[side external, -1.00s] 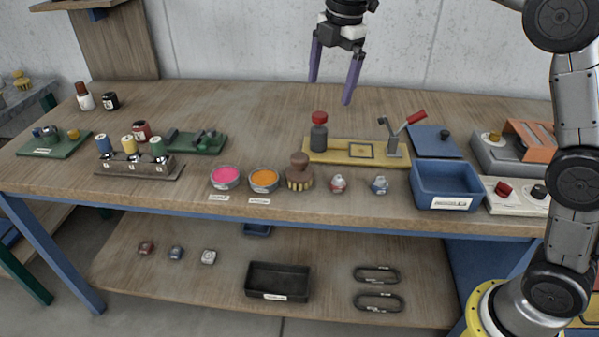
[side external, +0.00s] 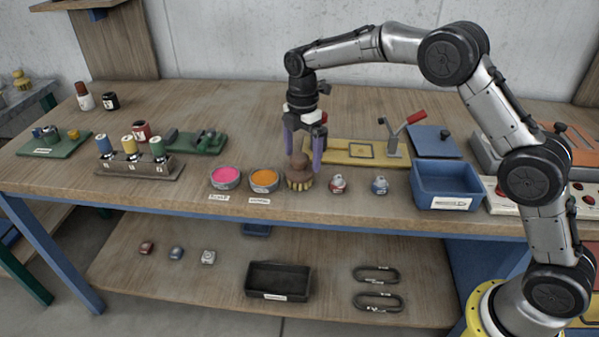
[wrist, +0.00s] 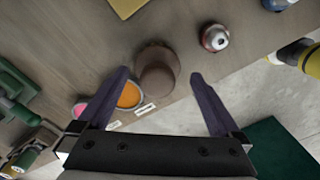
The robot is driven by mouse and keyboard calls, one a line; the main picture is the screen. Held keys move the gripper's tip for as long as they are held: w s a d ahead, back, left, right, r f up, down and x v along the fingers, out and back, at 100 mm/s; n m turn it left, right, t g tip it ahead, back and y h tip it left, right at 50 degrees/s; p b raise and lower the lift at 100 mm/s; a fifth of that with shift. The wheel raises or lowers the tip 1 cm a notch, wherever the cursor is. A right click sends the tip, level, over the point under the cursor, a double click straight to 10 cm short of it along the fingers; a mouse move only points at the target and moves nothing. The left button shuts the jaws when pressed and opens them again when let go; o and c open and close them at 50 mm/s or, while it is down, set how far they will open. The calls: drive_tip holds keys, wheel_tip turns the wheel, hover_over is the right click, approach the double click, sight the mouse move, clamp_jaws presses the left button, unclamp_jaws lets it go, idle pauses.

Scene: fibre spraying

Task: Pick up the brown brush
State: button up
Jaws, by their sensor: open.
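The brown brush (side external: 300,173) stands upright on the workbench, with a rounded brown handle and tan bristles below. It is right of the orange bowl (side external: 264,180). My gripper (side external: 304,162) has purple fingers and is open just above the brush, pointing down. In the side view the fingers overlap the brush's top. In the wrist view the brush (wrist: 156,70) shows between and beyond the open fingers (wrist: 160,78). I cannot tell whether a finger touches it.
A pink bowl (side external: 225,177) stands further left. A yellow board (side external: 352,152) with a red-handled lever lies behind. The bench's front edge is close.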

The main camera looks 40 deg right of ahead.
sight(300, 170)
drive_tip(key=shift+w+a+f, duration=0.1)
drive_tip(key=shift+a+f, duration=0.05)
drive_tip(key=shift+f, duration=1.25)
drive_tip(key=shift+a+f, duration=0.15)
drive_tip(key=shift+f, duration=1.2)
drive_tip(key=c, duration=1.2)
drive_tip(key=shift+c, duration=0.3)
drive_tip(key=shift+r, duration=0.15)
drive_tip(key=shift+r, duration=0.55)
drive_tip(key=s+d+r, duration=0.2)
drive_tip(key=s+r, duration=0.9)
drive_tip(key=s, duration=0.3)
drive_tip(key=shift+r, duration=0.35)
